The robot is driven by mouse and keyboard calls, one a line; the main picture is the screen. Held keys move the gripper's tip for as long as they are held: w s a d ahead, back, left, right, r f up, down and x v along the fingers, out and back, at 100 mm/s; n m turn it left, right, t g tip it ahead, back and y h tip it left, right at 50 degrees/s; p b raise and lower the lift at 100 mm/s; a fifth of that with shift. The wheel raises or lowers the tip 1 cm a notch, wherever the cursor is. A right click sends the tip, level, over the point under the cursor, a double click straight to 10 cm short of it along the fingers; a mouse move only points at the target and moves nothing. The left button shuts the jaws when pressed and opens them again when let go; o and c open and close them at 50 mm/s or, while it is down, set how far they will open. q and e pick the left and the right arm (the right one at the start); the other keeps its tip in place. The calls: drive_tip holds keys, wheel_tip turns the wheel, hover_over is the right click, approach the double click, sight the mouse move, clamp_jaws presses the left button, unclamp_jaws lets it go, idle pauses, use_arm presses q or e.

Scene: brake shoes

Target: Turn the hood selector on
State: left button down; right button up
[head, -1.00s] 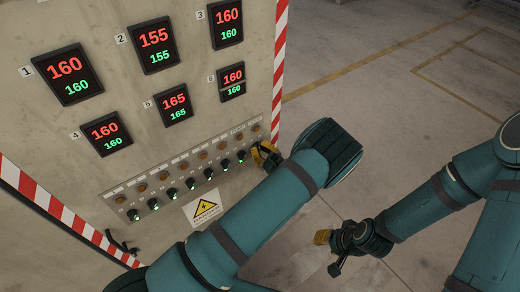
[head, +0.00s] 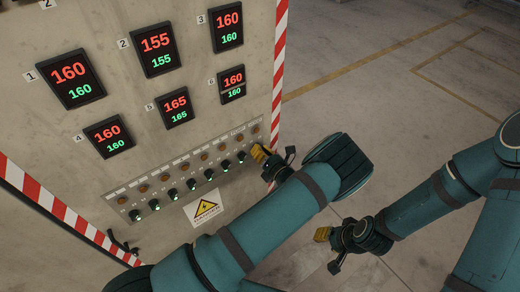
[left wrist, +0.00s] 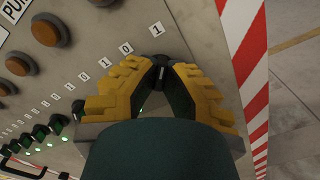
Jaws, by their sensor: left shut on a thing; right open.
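A row of black selector knobs (head: 190,184) runs along the lower panel of the control cabinet (head: 100,180). My left gripper (head: 260,153) is at the right end of the row. In the left wrist view its yellow fingers (left wrist: 161,78) close around the last black selector knob (left wrist: 160,60), beside printed 0 and 1 marks. A pale line shows on the knob; its exact setting is hard to tell. In the head view the gripper hides this knob. My right gripper (head: 329,250) is open and empty, low over the floor, away from the cabinet.
Orange round lamps (head: 222,145) sit above the knobs, and several knobs glow green. Red and green number displays (head: 70,78) are higher up. A yellow warning sign (head: 206,208) is below the row. Red-and-white striped edges (head: 280,60) border the cabinet. The floor to the right is clear.

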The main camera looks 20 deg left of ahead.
use_arm(q)
drive_tip(key=shift+m, duration=0.6)
drive_tip(key=c, duration=1.1)
unclamp_jaws()
drive_tip(key=shift+a, duration=0.1)
drive_tip(key=shift+o, duration=0.2)
drive_tip(key=v, duration=0.7)
drive_tip(key=shift+s+d, duration=0.15)
drive_tip(key=shift+d, duration=0.1)
